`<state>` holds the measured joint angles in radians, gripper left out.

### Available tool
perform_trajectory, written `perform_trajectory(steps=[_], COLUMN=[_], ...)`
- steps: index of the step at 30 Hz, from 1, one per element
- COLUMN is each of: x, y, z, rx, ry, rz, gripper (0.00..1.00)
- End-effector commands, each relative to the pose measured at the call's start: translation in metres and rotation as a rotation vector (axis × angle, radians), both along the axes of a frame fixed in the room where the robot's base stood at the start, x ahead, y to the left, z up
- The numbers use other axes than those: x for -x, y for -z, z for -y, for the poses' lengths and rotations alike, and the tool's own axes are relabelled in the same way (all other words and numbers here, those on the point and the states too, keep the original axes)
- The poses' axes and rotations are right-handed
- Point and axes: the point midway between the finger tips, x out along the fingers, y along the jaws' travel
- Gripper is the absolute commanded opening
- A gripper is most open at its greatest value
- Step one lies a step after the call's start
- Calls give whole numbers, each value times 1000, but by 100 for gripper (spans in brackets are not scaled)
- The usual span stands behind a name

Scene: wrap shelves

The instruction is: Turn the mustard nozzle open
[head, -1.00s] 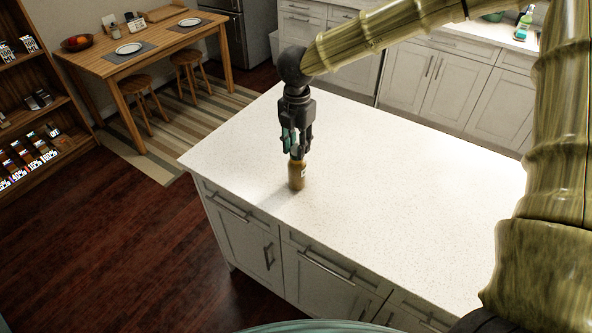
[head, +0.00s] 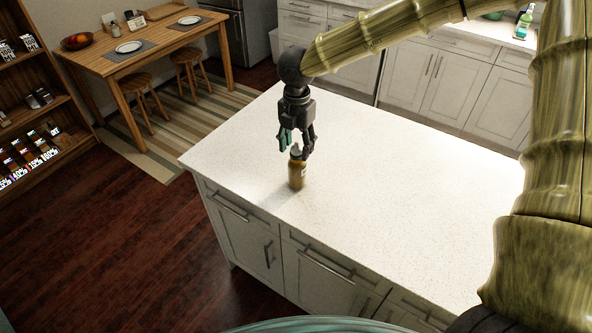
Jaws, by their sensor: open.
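The mustard bottle (head: 297,174) stands upright on the white island counter, close to its left front edge. It is yellow-brown, with a pale nozzle (head: 296,149) at its top. My gripper (head: 296,149) points straight down over the bottle, with its fingers open and spread around the nozzle. The fingertips are near the top of the bottle; I cannot tell whether they touch it. The nozzle is small and its turned position is not clear.
The island counter (head: 400,200) is otherwise bare, with free room to the right of the bottle. A wooden table (head: 165,40) with plates and stools stands at the back left. A shelf unit (head: 40,80) is at the left, and white cabinets (head: 425,80) line the back.

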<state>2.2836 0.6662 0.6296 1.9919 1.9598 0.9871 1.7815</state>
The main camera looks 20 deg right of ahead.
Motion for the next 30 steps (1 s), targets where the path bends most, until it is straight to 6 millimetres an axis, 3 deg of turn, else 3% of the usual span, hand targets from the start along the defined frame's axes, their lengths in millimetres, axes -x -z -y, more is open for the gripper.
perform_trajectory(steps=[14,30], x=[0,0], y=[-2,-33], z=[0,0], rx=[0,0], ry=[0,0], rz=[0,0], gripper=[50,50])
